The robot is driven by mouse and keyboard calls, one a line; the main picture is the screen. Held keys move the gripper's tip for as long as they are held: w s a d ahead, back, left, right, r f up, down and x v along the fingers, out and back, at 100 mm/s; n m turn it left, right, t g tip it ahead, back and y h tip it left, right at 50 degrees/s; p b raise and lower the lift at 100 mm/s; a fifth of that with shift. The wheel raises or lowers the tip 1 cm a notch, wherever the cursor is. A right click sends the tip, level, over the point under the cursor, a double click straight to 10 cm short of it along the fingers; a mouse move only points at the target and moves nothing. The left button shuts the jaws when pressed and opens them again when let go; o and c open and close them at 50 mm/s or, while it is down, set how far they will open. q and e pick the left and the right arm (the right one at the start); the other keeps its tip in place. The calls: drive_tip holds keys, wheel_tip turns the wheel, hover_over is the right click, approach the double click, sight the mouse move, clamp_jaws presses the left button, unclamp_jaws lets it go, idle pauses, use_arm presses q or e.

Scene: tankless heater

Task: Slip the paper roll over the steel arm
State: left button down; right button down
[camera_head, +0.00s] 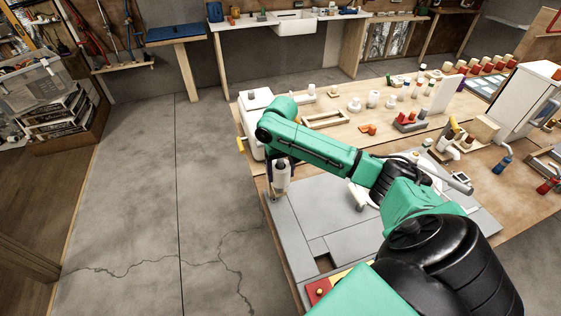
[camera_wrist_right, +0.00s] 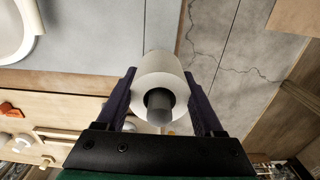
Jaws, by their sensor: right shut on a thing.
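The white paper roll (camera_head: 282,181) is near the left edge of the grey panel on the bench. It also shows in the right wrist view (camera_wrist_right: 144,84), end toward the camera. My right gripper (camera_head: 280,170) has its purple fingers on both sides of the roll and is shut on it. In the wrist view, a grey rod end (camera_wrist_right: 160,105) shows inside the roll's dark bore; it looks like the steel arm. How far the roll sits along it is hidden. In the head view, a small grey metal part (camera_head: 273,198) shows just below the roll. My left gripper is out of view.
The grey panel (camera_head: 330,222) covers the bench's near-left part. A white box (camera_head: 256,108) and a wooden frame (camera_head: 325,118) stand beyond the gripper. Several bottles and blocks fill the far bench. Open concrete floor (camera_head: 150,190) lies to the left.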

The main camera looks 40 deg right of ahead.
sight(281, 161)
drive_tip(key=shift+f, duration=0.75)
idle(0.5)
unclamp_jaws()
drive_tip(key=shift+r, duration=0.15)
wheel_tip(281, 161, up, 9)
drive_tip(key=shift+r+b, duration=0.1)
drive_tip(key=shift+b, duration=1.05)
wheel_tip(281, 161, up, 5)
drive_tip(key=shift+r+p, duration=0.1)
drive_tip(key=shift+p, duration=0.7)
